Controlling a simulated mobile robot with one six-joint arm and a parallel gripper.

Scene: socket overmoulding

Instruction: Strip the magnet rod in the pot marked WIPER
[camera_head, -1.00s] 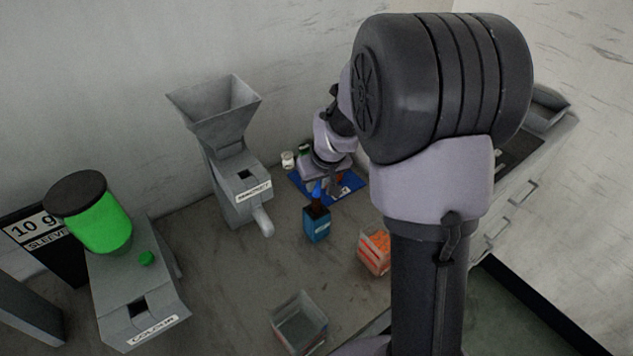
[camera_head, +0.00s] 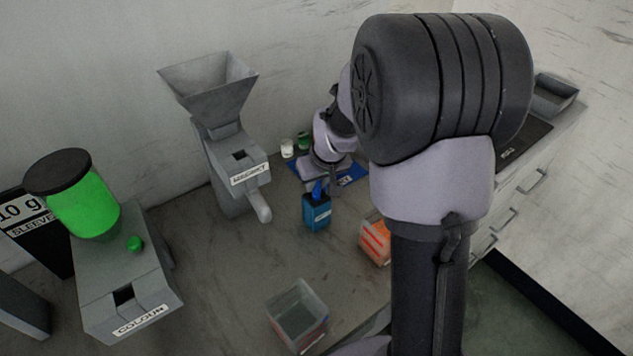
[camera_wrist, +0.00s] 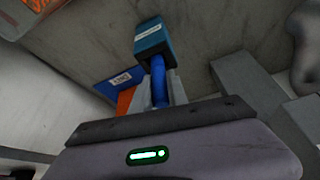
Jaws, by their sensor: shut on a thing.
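A blue magnet rod handle (camera_head: 318,188) stands at the mouth of a small teal-blue pot (camera_head: 317,214). The pot has a pale label that is too small to read. In the wrist view, my gripper (camera_wrist: 160,92) is shut on the blue rod (camera_wrist: 158,78), with the pot (camera_wrist: 150,40) right at the rod's end. The rod's lower part is hidden in or behind the pot. In the head view, my fingers are mostly hidden by my arm.
A grey hopper machine (camera_head: 235,170) stands left of the pot. An orange-filled box (camera_head: 375,243) is at its right and an empty clear bin (camera_head: 298,315) in front. A blue mat (camera_head: 352,174) with small jars lies behind. A COLOUR dispenser (camera_head: 125,290) stands far left.

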